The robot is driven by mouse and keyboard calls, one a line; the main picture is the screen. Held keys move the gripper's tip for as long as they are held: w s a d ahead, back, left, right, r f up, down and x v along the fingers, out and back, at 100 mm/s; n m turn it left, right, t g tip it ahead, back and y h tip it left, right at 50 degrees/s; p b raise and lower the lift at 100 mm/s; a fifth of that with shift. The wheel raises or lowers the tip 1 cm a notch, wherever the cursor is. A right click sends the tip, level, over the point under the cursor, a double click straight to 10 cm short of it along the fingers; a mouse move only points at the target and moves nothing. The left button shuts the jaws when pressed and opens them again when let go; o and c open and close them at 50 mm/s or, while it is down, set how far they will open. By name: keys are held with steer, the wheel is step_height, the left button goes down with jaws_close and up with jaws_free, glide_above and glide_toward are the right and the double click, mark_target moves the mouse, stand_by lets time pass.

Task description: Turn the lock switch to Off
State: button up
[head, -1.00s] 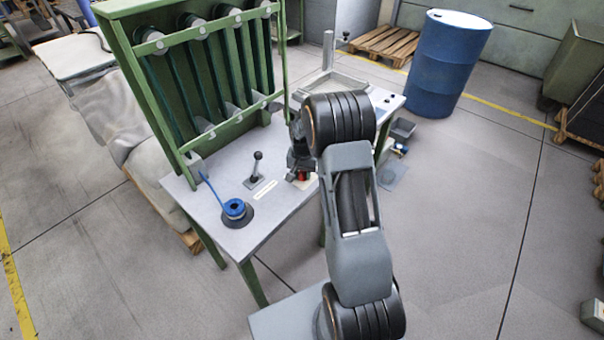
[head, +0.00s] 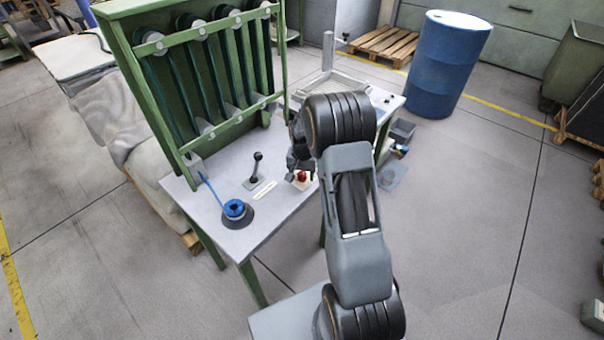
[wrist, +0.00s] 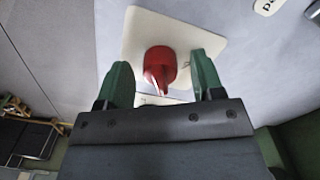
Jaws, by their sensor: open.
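The lock switch (wrist: 159,68) is a red rotary knob on a cream square plate (wrist: 212,36), seen in the wrist view. In the head view the red knob (head: 302,176) shows on the table, partly behind my arm. My gripper (wrist: 160,82) is open, with one green finger on each side of the knob in the wrist view. A gap shows between the knob and each finger. My gripper (head: 301,166) is partly hidden by my arm in the head view. The plate's lettering is mostly hidden by the gripper.
A black lever (head: 256,168) and a blue-handled round part (head: 235,210) stand on the table (head: 215,172) left of the knob. A green rack (head: 185,85) rises behind them. A metal frame (head: 335,80) stands on the table farther back. A blue barrel (head: 448,65) stands on the floor.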

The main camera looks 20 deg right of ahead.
mark_target(302, 172)
step_height(302, 172, up, 14)
steer(key=shift+f, duration=0.2)
stand_by(0.7)
steer(key=s+a+r+n+t, duration=0.1)
steer(key=s+a+r+n, duration=0.1)
steer(key=s, duration=0.5)
steer(key=s+a+r+n+t+p, duration=0.1)
steer(key=s+a+r+n, duration=0.2)
steer(key=s+a, duration=0.2)
steer(key=s+a+r+n+t, duration=0.1)
steer(key=s+a, duration=0.3)
steer(key=s, duration=0.6)
steer(key=shift+r+n+t+p, duration=0.3)
steer(key=shift+r+n+p, duration=0.1)
steer(key=shift+r+n, duration=0.4)
steer(key=shift+d, duration=0.1)
